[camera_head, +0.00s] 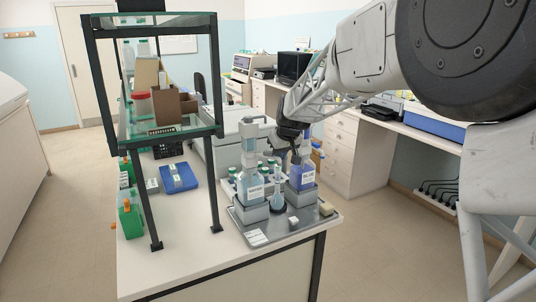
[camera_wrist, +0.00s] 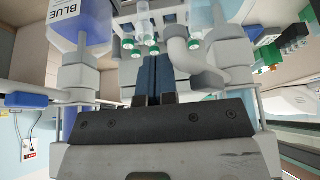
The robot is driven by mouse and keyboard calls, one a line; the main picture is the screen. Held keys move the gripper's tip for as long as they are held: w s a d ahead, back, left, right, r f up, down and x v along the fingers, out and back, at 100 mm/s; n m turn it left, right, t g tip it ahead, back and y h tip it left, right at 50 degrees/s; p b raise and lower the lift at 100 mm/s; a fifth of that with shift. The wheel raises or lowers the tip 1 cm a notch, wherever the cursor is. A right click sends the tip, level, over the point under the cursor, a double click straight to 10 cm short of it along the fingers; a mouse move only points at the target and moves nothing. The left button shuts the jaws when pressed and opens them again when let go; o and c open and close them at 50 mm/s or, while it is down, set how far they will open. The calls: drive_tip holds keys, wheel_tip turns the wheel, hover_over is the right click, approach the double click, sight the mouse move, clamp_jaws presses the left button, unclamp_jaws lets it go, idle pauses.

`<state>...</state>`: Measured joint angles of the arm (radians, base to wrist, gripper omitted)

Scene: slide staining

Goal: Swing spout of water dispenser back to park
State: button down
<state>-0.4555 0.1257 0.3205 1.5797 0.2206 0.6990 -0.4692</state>
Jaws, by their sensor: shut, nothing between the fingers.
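The likely water dispenser is the left bottle (camera_head: 252,187) in the head view, a clear bottle with a grey head in a grey block on the tray. Its grey spout (camera_head: 262,119) points right near the top. In the wrist view, a grey curved spout (camera_wrist: 183,52) reaches from the right-hand dispenser head (camera_wrist: 232,48) toward my fingers. My gripper (camera_head: 290,134) is between the two dispensers, near their tops. Its dark blue fingers (camera_wrist: 160,80) are shut and empty, just left of the spout in the wrist view. I cannot tell whether they touch it.
A blue-labelled bottle (camera_head: 301,172) stands right of my gripper, also seen in the wrist view (camera_wrist: 82,22). A small flask (camera_head: 278,199) stands between the bottles on the grey tray (camera_head: 270,232). Green-capped bottles stand behind. A glass-shelved rack (camera_head: 215,180) stands left.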

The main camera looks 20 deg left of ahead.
drive_tip(key=shift+s, duration=0.1)
idle(0.3)
drive_tip(key=shift+s+d, duration=0.1)
drive_tip(key=shift+s, duration=1.05)
drive_tip(key=shift+s, duration=1.1)
drive_tip(key=shift+s+a, duration=0.45)
drive_tip(key=shift+s, duration=0.3)
drive_tip(key=shift+w+d, duration=0.1)
drive_tip(key=shift+w, duration=0.15)
